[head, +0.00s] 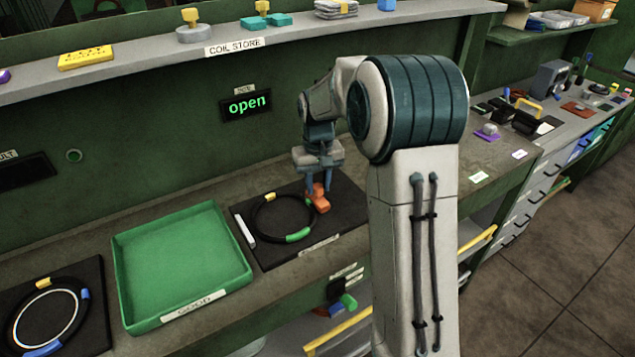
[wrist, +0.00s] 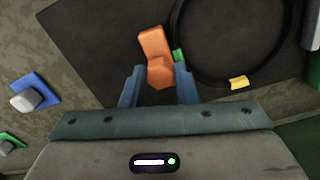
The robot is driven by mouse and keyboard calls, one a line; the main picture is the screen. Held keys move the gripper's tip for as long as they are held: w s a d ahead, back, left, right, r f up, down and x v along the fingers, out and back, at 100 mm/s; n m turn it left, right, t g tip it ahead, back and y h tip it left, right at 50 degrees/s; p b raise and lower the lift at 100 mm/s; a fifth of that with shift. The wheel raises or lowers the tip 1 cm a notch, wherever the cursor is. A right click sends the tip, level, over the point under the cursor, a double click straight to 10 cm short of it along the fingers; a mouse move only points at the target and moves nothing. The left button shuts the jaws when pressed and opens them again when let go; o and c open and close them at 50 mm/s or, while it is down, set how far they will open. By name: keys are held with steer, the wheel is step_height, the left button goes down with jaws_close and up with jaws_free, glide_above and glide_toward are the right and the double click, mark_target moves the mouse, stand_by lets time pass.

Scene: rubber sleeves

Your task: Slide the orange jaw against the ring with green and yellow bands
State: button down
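The black ring (head: 254,223) with green and yellow bands lies flat on a dark mat (head: 345,212). The orange jaw (head: 322,204) sits on the mat at the ring's right side. In the wrist view the jaw (wrist: 153,45) is just left of the ring (wrist: 177,22), near its green band (wrist: 179,55); I cannot tell whether they touch. My gripper (head: 319,186) points down over the jaw. In the wrist view its fingertips (wrist: 159,67) are close on both sides of the jaw's raised knob and look shut on it. The yellow band (wrist: 239,82) is farther right.
A white bar (head: 243,230) lies at the mat's left edge. A green tray (head: 122,262) stands left of the mat, empty. Beyond it another black ring (head: 20,318) with blue and yellow bands lies on its own mat. A wall display (head: 247,105) reads "open".

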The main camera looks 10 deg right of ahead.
mark_target(313, 202)
steer(key=shift+s+a+b, duration=0.25)
steer(key=shift+a+b, duration=0.05)
steer(key=shift+a, duration=0.4)
steer(key=c, duration=1.1)
jaws_free()
steer(key=shift+a, duration=0.1)
steer(key=shift+r, duration=0.15)
steer(key=shift+w+r, duration=0.1)
steer(key=shift+r, duration=0.25)
step_height(313, 202, up, 13)
steer(key=b, duration=0.1)
